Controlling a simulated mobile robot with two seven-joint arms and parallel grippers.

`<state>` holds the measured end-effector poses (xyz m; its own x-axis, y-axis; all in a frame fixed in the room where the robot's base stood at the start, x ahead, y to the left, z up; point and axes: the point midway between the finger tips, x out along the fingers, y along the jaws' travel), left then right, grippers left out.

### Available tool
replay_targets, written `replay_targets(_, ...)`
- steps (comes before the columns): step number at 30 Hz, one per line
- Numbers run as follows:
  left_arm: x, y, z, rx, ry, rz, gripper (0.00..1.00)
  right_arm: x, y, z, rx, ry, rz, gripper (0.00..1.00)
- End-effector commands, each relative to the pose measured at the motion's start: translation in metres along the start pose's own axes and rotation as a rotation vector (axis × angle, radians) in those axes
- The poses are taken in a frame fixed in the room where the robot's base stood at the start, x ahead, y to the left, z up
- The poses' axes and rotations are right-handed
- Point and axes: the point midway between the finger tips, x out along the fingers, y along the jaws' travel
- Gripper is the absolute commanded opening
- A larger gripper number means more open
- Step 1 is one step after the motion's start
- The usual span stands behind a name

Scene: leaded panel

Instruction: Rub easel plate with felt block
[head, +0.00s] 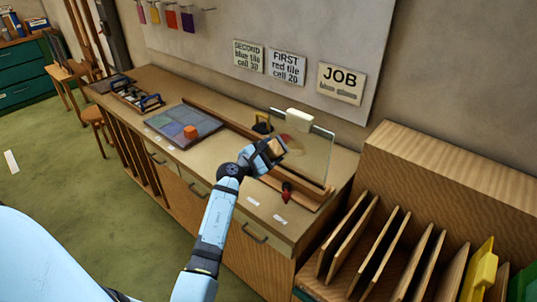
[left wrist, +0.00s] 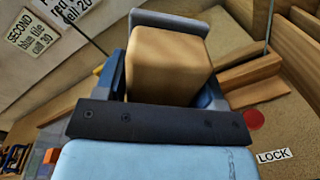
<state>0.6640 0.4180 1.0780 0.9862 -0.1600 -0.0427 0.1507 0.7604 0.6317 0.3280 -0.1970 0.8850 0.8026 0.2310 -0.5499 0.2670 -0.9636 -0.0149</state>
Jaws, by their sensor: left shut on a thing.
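The easel plate (head: 318,152) is a clear upright pane in a wooden base at the right end of the bench. A pale, faintly coloured round patch (head: 298,148) shows on it. My left gripper (head: 268,153) is shut on the tan felt block (left wrist: 170,62), which fills the middle of the left wrist view. In the head view the gripper and block are in front of the plate's left part and hide some of it. I cannot tell whether the block touches the plate. My right gripper is not in view.
A white block (head: 299,119) sits at the plate's top edge. A red knob (head: 287,188) is at the base's front, near a LOCK label (left wrist: 273,156). A panel of tiles (head: 184,122) with an orange cube (head: 190,132) lies left. Wooden dividers (head: 347,238) stand at right.

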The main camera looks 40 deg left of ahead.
Motion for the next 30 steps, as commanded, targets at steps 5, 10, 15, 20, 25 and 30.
replay_targets(5, -0.015, -0.004, -0.03, -0.002, 0.02, 0.08, 0.44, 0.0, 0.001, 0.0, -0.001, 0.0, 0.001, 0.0)
replay_targets(10, -0.01, -0.005, -0.034, -0.003, 0.021, 0.094, 0.44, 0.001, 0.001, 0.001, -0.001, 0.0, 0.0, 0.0)
replay_targets(15, 0.008, -0.003, -0.033, -0.003, 0.018, 0.092, 0.44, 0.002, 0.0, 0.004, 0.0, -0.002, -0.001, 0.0)
replay_targets(20, 0.025, -0.001, -0.034, -0.003, 0.019, 0.092, 0.44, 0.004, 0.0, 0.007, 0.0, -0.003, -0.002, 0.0)
replay_targets(25, 0.037, 0.0, -0.035, -0.001, 0.02, 0.091, 0.44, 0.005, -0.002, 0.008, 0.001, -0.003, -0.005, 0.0)
replay_targets(30, 0.042, 0.001, -0.034, 0.0, 0.02, 0.09, 0.44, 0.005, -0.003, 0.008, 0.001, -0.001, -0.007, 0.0)
